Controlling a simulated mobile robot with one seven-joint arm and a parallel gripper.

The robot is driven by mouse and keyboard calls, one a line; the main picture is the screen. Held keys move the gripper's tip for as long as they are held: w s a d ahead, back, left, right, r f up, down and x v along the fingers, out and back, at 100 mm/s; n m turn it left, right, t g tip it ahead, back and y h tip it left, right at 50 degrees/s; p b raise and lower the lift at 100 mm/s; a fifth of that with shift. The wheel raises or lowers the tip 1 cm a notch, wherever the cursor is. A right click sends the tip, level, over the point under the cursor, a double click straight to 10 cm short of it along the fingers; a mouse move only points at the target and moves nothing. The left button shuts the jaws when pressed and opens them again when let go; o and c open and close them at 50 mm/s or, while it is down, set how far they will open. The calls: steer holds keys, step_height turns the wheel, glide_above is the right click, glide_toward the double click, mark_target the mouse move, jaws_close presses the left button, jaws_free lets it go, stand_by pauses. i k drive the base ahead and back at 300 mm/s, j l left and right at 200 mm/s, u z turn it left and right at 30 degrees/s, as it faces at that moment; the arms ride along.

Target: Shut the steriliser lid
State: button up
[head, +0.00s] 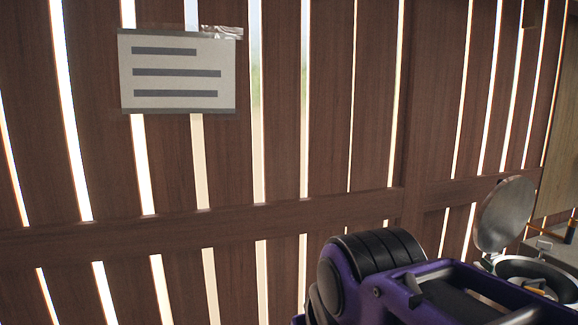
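The steriliser (566,284) is a round, dark-rimmed metal vessel at the lower right of the head view, partly cut off by the picture edge. Its round, silvery lid (505,213) stands open, raised nearly upright at the left side of the vessel. Small metal and orange parts show around the vessel's opening; I cannot tell whether they lie inside it. My purple and black arm covers the area in front and to the left of the vessel. My gripper is not in view.
A slatted brown wooden wall (300,213) fills most of the view, with a taped paper notice (177,72) at upper left. A pale counter (548,246) with an orange-and-black handle (570,231) stands at the right edge, close behind the vessel.

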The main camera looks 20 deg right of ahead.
mark_target(508, 208)
steer(key=i+z, duration=0.25)
steer(key=z, duration=0.15)
steer(key=i+z, duration=0.2)
steer(key=z, duration=0.25)
steer(key=i+j+z, duration=0.15)
steer(key=z, duration=0.25)
steer(key=i+j+z, duration=0.2)
steer(key=z, duration=0.25)
steer(key=i+j+z, duration=0.2)
steer(key=z, duration=0.2)
